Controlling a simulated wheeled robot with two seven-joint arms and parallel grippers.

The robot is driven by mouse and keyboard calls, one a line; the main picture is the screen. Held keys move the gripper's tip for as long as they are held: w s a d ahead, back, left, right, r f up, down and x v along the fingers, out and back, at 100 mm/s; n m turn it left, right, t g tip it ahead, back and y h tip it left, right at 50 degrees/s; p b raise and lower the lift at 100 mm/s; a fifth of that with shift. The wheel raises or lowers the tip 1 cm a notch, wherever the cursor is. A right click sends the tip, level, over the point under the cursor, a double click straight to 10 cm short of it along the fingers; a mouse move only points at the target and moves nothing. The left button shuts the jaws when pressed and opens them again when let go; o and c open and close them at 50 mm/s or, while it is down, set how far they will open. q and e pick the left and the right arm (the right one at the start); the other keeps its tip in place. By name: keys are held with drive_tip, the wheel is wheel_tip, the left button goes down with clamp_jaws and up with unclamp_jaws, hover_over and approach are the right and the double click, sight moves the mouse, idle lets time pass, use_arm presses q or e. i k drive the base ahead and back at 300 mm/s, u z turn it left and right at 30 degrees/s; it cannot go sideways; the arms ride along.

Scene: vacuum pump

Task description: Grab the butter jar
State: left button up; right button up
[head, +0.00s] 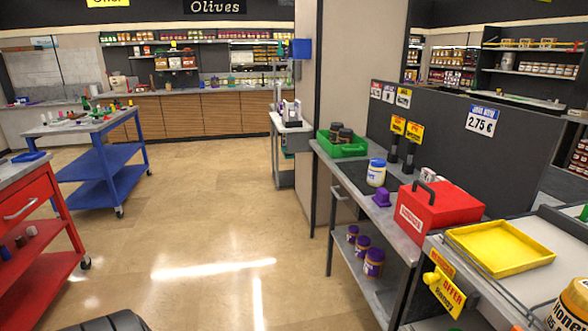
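Three small brown jars with purple lids stand in a row on the lower shelf of the grey bench at right; the front one (373,264) is nearest. They could be butter jars, but their labels are too small to read. A white jar with a blue lid (376,173) stands upright on the bench top. A large jar marked "Hone" (570,308) is cut off at the bottom right corner. Neither of my grippers is in view.
The bench top (345,178) also carries a green crate with dark jars (344,149), a purple object (381,197) and a red toolbox (432,208). A yellow tray (500,250) lies closer. Red (40,256) and blue (95,166) carts stand left. The middle floor is clear.

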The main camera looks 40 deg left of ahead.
sight(376, 176)
drive_tip(key=u, duration=1.8)
drive_tip(key=i, duration=1.2)
drive_tip(key=z, duration=2.4)
